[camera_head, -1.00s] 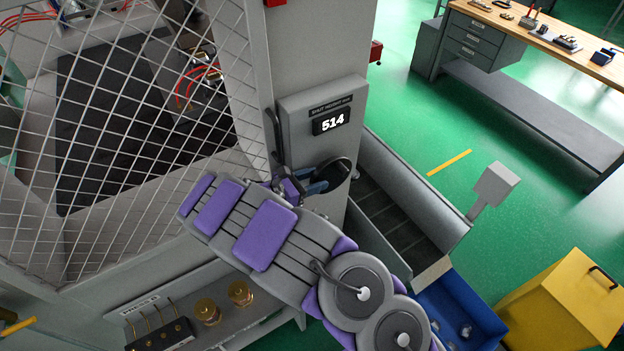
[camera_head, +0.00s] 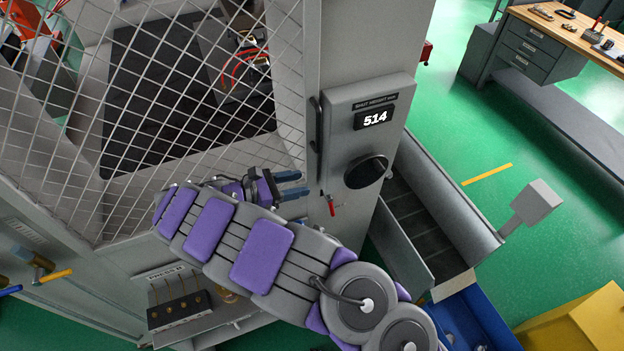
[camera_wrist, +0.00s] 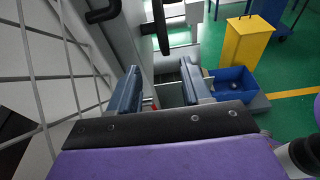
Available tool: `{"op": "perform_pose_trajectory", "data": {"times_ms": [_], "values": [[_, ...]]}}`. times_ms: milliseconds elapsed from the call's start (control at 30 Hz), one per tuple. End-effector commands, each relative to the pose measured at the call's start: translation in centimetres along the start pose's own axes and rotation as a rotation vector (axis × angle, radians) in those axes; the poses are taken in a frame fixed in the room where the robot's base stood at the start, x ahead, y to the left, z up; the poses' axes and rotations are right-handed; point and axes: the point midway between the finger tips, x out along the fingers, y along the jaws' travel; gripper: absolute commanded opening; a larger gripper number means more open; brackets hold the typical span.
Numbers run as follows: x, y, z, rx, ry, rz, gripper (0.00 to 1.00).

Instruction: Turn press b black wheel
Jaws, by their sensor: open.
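The black wheel (camera_head: 366,171) is a dark round disc on the grey panel of the press post, below a display (camera_head: 374,118) reading 514. It shows whole in the head view. In the wrist view the wheel (camera_wrist: 161,28) appears nearly edge-on, beyond my fingertips. My gripper (camera_head: 298,183) has two blue fingers, open and empty, pointing toward the wheel from the left. A clear gap separates the fingertips from the wheel. In the wrist view the open fingers of my gripper (camera_wrist: 162,84) have nothing between them that they touch.
A wire mesh guard (camera_head: 215,110) stands left of the post. A black bar handle (camera_head: 317,138) is on the post near my fingers, and a small red-tipped lever (camera_head: 331,205) lies below. A grey chute (camera_head: 420,215), blue bin (camera_head: 478,315) and yellow box (camera_head: 580,325) stand right.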

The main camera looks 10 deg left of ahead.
Motion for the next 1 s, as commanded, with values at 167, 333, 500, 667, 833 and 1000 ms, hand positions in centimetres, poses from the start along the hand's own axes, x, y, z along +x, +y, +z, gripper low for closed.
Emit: {"op": "perform_pose_trajectory", "data": {"times_ms": [167,333,500,667,833,1000], "values": [[-1.5,0.1,-0.1,-0.001,0.002,0.003,0.48],[-1.7,0.0,-0.1,-0.002,0.001,0.001,0.48],[-1.7,0.0,-0.1,-0.002,0.001,0.001,0.46],[-1.2,-0.2,0.7,-0.004,0.019,-0.003,0.31],[0.8,-1.2,3.1,-0.015,0.102,-0.007,0.15],[2.7,-2.9,5.3,-0.014,0.212,-0.007,0.00]]}}
